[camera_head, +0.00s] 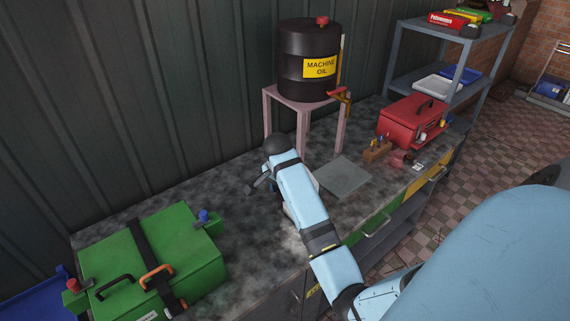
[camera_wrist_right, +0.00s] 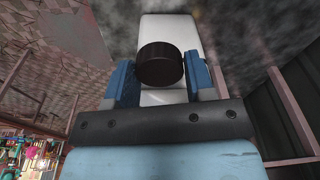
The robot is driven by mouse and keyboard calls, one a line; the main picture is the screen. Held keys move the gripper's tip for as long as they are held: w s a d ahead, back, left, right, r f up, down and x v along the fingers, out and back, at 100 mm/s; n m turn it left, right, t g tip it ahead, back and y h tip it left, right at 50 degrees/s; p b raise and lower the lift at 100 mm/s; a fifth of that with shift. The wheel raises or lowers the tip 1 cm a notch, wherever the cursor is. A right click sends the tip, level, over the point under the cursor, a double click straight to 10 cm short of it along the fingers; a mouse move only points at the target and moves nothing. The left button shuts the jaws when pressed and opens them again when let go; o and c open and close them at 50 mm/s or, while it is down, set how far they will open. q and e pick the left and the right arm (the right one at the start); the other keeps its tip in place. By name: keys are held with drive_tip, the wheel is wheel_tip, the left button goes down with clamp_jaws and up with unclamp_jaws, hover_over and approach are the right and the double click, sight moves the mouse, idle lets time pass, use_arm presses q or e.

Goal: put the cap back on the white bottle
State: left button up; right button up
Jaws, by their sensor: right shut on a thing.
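In the right wrist view, my right gripper (camera_wrist_right: 160,72) has its two blue fingers on either side of a round black cap (camera_wrist_right: 160,64) and is shut on it. The white bottle (camera_wrist_right: 168,30) shows right behind the cap, and white also shows below the cap between the fingers. I cannot tell whether the cap touches the bottle's neck. In the head view my right arm reaches over the bench, and white edges show beside it, mostly hidden. My left gripper is in neither view.
On the workbench (camera_head: 140,205) stand a green case (camera_head: 190,245) at left and a black oil drum (camera_head: 305,75) on a pink stand (camera_head: 300,110). A grey plate (camera_head: 342,178), a red toolbox (camera_head: 405,120) and a small wooden holder (camera_head: 377,151) lie to the right.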

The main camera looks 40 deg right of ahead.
drive_tip(key=shift+d+r, duration=0.1)
drive_tip(key=shift+r, duration=0.9)
drive_tip(key=s+a+f+n, duration=0.2)
drive_tip(key=s+a+n, duration=0.1)
drive_tip(key=a+n, duration=0.2)
drive_tip(key=s+a+f+n+y, duration=0.1)
drive_tip(key=s+a+f+n, duration=0.2)
drive_tip(key=a+n, duration=0.3)
drive_tip(key=s+a+f+n+t, duration=0.1)
drive_tip(key=s+a+n, duration=0.4)
drive_tip(key=a, duration=0.5)
drive_tip(key=shift+f+n, duration=0.3)
drive_tip(key=shift+f, duration=0.4)
drive_tip(key=shift+s+d, duration=0.1)
drive_tip(key=shift+s, duration=0.05)
